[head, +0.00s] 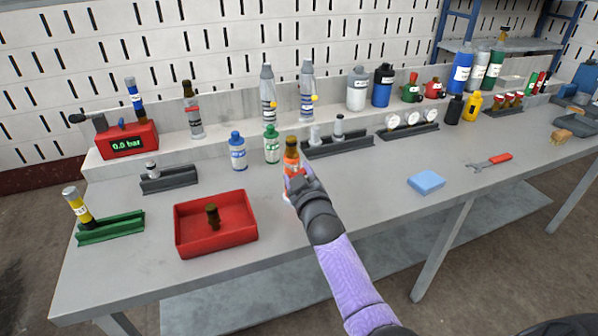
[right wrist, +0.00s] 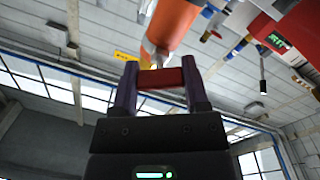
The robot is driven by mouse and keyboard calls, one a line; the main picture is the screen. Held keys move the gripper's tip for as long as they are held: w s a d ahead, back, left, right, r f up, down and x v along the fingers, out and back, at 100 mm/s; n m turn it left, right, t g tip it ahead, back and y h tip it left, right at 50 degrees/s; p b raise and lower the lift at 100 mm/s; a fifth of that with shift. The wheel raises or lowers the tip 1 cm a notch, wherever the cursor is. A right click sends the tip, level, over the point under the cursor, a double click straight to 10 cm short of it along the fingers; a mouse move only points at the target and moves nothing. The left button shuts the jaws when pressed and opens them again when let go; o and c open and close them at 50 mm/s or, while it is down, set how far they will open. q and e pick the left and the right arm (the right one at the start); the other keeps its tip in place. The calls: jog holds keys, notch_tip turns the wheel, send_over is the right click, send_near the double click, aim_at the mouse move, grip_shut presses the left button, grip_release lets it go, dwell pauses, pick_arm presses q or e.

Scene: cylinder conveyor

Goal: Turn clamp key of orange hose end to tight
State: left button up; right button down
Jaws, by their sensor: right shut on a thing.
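The orange hose end (head: 291,157) stands upright near the middle of the bench, with a brown top. My right gripper (head: 297,183) is in front of it and hides its lower part. In the right wrist view the orange body (right wrist: 173,25) is above the fingertips. A red clamp key (right wrist: 161,78) lies crosswise between the two fingers of my right gripper (right wrist: 160,82), which is shut on it. A small pale metal part shows between the key and the orange body. Whether the key is at tight cannot be read. My left gripper is not in view.
A red tray (head: 184,249) with a brown piece stands left of my right arm. Blue and green bottles (head: 238,153) stand close behind left, and a dark rack (head: 355,144) behind right. A blue sponge (head: 426,183) lies right. The red gauge box (head: 127,140) reads 0.0 bar.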

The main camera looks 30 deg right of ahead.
jog(key=m, duration=0.2)
jog(key=shift+m+p, duration=0.85)
jog(key=shift+m, duration=1.45)
jog(key=shift+c, duration=0.4)
grip_release()
